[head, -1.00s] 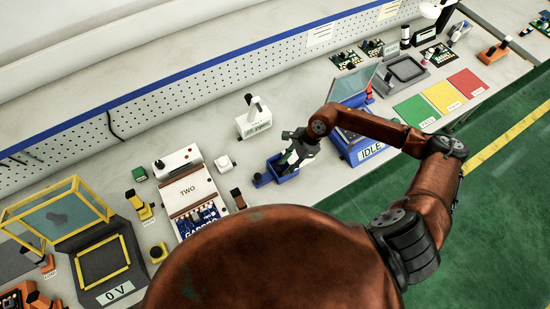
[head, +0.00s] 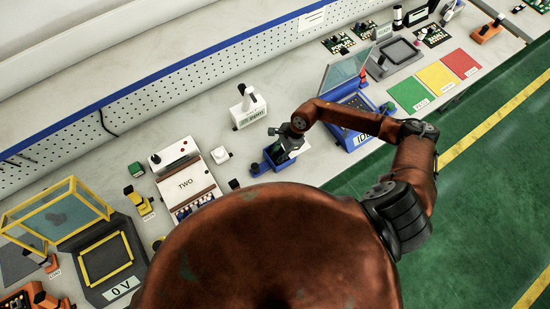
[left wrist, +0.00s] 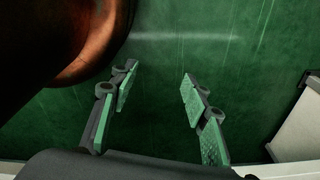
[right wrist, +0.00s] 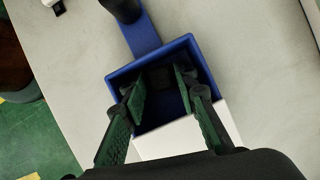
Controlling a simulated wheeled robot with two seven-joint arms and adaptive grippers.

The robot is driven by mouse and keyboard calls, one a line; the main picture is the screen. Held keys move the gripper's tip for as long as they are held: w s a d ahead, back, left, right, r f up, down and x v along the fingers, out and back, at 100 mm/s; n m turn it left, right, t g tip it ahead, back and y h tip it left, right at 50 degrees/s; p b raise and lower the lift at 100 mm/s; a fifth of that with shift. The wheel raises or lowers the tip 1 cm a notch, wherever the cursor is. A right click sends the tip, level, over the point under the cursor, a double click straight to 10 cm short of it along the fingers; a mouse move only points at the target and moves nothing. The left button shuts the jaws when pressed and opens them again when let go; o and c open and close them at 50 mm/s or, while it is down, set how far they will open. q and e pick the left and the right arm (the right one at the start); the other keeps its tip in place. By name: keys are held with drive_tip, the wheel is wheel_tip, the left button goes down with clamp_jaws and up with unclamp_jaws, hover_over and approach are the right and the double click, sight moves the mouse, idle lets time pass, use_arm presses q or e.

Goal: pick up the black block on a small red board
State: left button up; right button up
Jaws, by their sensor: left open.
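My right gripper (head: 290,149) points down over a small blue bin (head: 257,167) on the bench. In the right wrist view, the fingers of my right gripper (right wrist: 160,84) reach inside the walls of the blue bin (right wrist: 206,72) and stand apart. A dark, block-like shape (right wrist: 160,77) lies in shadow between and beyond the fingertips; contact cannot be made out. No red board can be made out in the shaded bin. My left gripper (left wrist: 159,69) is open and empty above the green floor, and is outside the head view.
A white device (head: 247,108) stands behind the bin, and a blue fixture with a clear lid (head: 350,105) stands to its right. A white box marked TWO (head: 185,184) is to the left. Green, yellow and red mats (head: 408,93) lie farther right.

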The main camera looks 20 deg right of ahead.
drive_tip(key=c, duration=0.6)
use_arm(q)
drive_tip(key=shift+s, duration=0.65)
drive_tip(key=shift+f, duration=0.1)
use_arm(e)
drive_tip(key=shift+r, duration=0.1)
drive_tip(key=shift+w+r, duration=0.1)
drive_tip(key=shift+r, duration=0.45)
use_arm(q)
wheel_tip(320, 180, down, 2)
drive_tip(key=b, duration=0.2)
drive_tip(key=shift+w+f+b, duration=0.1)
drive_tip(key=shift+f+b, duration=0.15)
drive_tip(key=shift+b, duration=0.05)
use_arm(e)
drive_tip(key=s+r, duration=0.4)
drive_tip(key=s+d+r, duration=0.1)
drive_tip(key=s+r, duration=0.2)
drive_tip(key=s, duration=0.2)
drive_tip(key=s+d+r, duration=0.1)
drive_tip(key=s+r, duration=0.3)
drive_tip(key=s, duration=0.1)
drive_tip(key=shift+d+r, duration=0.25)
drive_tip(key=shift+r, duration=0.1)
